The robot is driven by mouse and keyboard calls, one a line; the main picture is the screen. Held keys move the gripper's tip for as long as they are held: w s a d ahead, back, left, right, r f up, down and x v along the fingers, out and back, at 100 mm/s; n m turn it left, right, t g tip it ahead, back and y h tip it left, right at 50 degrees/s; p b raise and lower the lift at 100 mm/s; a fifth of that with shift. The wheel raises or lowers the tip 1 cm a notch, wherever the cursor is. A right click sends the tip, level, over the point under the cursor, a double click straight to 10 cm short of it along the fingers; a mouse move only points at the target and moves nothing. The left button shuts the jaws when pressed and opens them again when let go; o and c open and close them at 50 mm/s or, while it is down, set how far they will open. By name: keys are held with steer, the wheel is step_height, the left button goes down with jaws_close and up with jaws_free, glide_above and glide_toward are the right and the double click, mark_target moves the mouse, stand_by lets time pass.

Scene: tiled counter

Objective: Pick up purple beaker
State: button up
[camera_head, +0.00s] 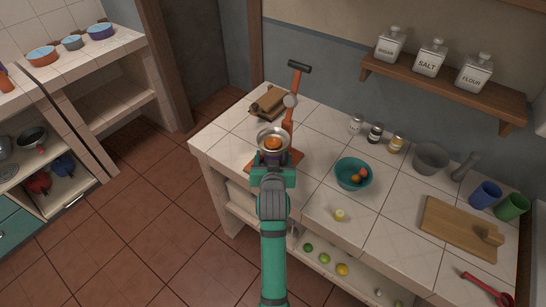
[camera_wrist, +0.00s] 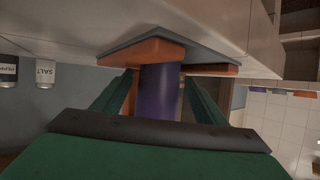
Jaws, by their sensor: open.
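The purple beaker (camera_wrist: 159,92) shows in the wrist view as a purple cylinder against the orange-brown base (camera_wrist: 145,52) of the juice press.
The press (camera_head: 289,120) has an orange in its metal bowl (camera_head: 266,133), close above my gripper. A teal bowl of fruit (camera_head: 345,183), a lemon half (camera_head: 340,215), a cutting board (camera_head: 450,232), a blue cup (camera_head: 485,194) and a green cup (camera_head: 511,207) stand to the right.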

steer(key=c, duration=1.1)
steer(key=shift+d, duration=0.1)
steer(key=shift+c, duration=0.2)
steer(key=shift+r, duration=0.1)
steer(key=shift+r, duration=0.3)
steer(key=s+a, duration=1)
steer(key=s, duration=0.4)
steer(key=shift+s+a, duration=0.35)
steer(key=shift+f, duration=0.1)
